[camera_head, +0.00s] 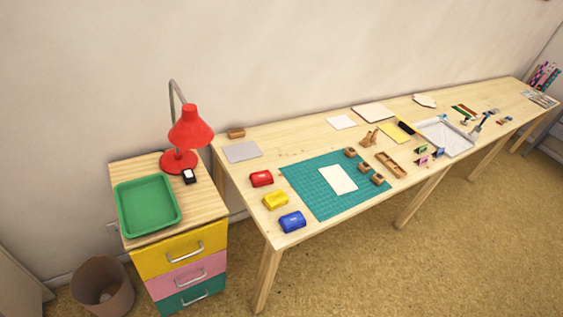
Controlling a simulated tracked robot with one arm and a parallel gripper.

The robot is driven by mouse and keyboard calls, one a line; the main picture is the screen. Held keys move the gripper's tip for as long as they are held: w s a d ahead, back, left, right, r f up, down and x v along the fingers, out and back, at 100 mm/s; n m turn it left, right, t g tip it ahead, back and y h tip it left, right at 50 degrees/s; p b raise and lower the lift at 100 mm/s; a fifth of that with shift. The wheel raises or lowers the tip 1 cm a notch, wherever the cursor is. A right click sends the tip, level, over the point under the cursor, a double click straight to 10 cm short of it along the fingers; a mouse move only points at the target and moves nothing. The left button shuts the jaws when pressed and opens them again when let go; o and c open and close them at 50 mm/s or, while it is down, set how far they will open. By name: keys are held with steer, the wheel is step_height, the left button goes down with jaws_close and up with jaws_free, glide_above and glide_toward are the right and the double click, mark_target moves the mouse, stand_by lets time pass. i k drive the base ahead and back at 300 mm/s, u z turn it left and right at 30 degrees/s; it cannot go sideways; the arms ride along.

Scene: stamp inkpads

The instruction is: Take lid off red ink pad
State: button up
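The red ink pad (261,179) is a small red box near the left end of the long wooden table (300,148). Its lid appears to be on, though the seam is too small to make out. A yellow ink pad (276,201) and a blue ink pad (292,222) lie in a row in front of it, towards the table's front edge. My gripper does not show in this view, and nothing touches the red ink pad.
A green cutting mat (309,194) with a white sheet (338,179) and wooden stamps lies right of the pads. A grey plate (241,151) lies behind them. Left stands a drawer cabinet (200,202) with a green tray (148,234) and red lamp (190,130). The floor in front is clear.

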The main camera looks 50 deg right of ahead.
mark_target(260, 177)
steer(key=z, duration=0.5)
steer(key=i, duration=1.05)
steer(key=z, duration=1.15)
steer(key=i, duration=0.65)
steer(key=z, duration=0.3)
steer(key=k, duration=0.85)
steer(key=z, duration=0.2)
steer(key=i, duration=0.85)
steer(key=u, duration=0.1)
